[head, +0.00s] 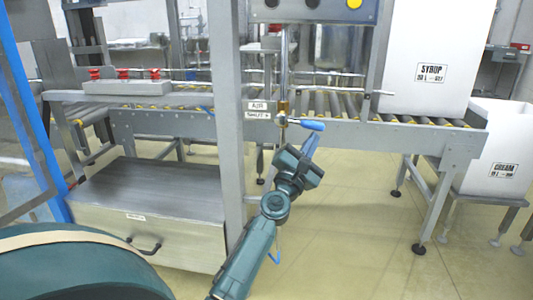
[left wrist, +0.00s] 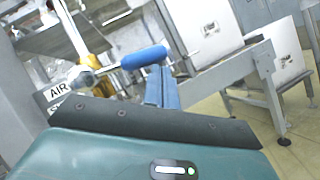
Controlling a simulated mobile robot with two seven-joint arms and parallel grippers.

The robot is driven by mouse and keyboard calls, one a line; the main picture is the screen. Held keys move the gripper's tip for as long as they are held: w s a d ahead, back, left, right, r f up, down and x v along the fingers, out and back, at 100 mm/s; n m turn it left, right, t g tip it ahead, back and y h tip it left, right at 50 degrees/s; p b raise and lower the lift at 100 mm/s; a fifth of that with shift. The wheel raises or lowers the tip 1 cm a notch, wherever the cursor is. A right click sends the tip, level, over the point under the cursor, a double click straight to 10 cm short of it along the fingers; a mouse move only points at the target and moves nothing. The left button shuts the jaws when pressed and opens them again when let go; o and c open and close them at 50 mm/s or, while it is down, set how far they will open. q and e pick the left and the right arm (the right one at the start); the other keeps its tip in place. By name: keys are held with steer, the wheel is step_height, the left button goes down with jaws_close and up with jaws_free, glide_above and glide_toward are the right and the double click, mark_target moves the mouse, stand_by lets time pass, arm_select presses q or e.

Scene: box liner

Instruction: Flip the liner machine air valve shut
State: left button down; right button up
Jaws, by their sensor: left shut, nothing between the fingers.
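The air valve has a brass body (head: 283,107) on a vertical pipe. Its blue lever handle (head: 308,124) points right, roughly level, across the pipe. An "AIR" label (head: 259,106) is fixed on the post to its left. In the left wrist view the blue handle (left wrist: 144,57) is close ahead, with the brass body (left wrist: 96,78) to its left. My left gripper (head: 311,144) is shut and empty, just below the handle's outer end. Its blue fingers (left wrist: 161,80) also show in the left wrist view. I cannot tell whether they touch the handle. My right gripper is out of view.
A roller conveyor (head: 340,106) runs behind the valve, with a white syrup box (head: 430,45) on it. A white cream box (head: 495,140) stands at right. A grey post (head: 229,120) and a drawer cabinet (head: 150,215) are at left. Floor right of my arm is clear.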

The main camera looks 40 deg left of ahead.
arm_select(q)
steer(key=shift+w+d+r, duration=0.1)
steer(key=shift+d+r, duration=0.1)
steer(key=shift+r, duration=0.35)
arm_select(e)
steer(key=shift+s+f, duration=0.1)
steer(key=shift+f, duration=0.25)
arm_select(q)
steer(key=shift+r, duration=0.25)
steer(key=shift+d, duration=0.1)
